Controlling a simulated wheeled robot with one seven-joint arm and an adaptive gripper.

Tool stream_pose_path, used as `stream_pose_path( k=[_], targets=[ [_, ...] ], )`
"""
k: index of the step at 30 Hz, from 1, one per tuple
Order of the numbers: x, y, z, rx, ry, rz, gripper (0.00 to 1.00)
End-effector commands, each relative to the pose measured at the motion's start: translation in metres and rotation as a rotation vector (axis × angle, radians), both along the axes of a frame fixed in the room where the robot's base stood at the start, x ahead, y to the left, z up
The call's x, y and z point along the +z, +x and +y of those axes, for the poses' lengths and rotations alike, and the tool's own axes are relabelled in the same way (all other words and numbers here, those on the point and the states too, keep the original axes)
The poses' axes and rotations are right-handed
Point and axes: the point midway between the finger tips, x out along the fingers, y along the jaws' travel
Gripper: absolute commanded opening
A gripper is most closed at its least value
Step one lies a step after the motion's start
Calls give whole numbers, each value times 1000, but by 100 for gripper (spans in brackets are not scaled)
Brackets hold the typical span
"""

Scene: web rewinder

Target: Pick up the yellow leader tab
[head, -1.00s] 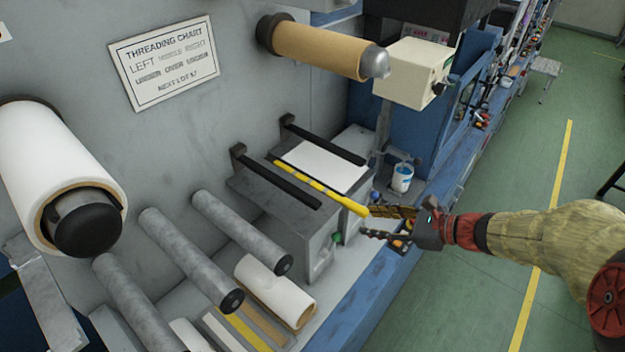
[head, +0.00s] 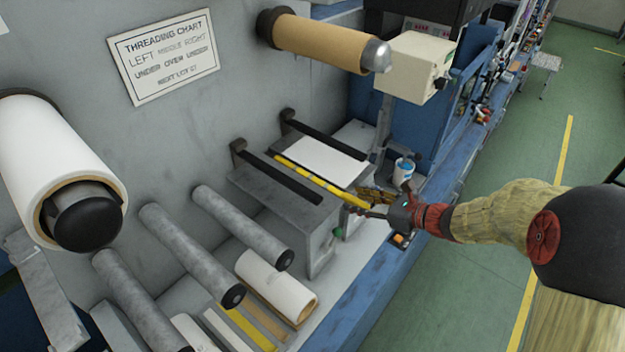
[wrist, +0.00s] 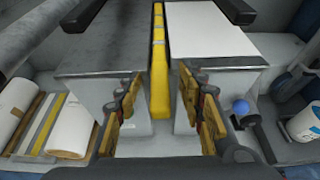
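The yellow leader tab (head: 320,184) is a long narrow strip along the gap between two grey blocks, one dark-topped and one with a white sheet. Its near end sticks out past the blocks, and in the wrist view the tab (wrist: 159,85) hangs down between my fingers. My gripper (head: 372,203) is at this near end, its yellow-padded fingers spread on either side. In the wrist view my gripper (wrist: 161,101) is open, with visible space between each finger and the tab. The tab's far end is partly hidden in the head view.
Black bars (head: 275,175) overhang the blocks. Grey rollers (head: 240,228) and a white roll (head: 275,288) lie to the left. A blue-and-white cup (head: 403,171) stands just beyond my gripper. The blocks' front faces are close to my fingers. Green floor is open at right.

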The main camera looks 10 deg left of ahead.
Motion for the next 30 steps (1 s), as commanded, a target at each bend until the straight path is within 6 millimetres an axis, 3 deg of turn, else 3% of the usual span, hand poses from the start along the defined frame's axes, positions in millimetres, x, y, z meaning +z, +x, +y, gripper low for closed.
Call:
stream_pose_path(
  k=[5, 25, 30],
  targets=[
    [1, 0, 0, 0, -1, -1, 39],
    [1, 0, 0, 0, -1, -1, 1],
    [1, 0, 0, 0, -1, -1, 0]
  ],
)
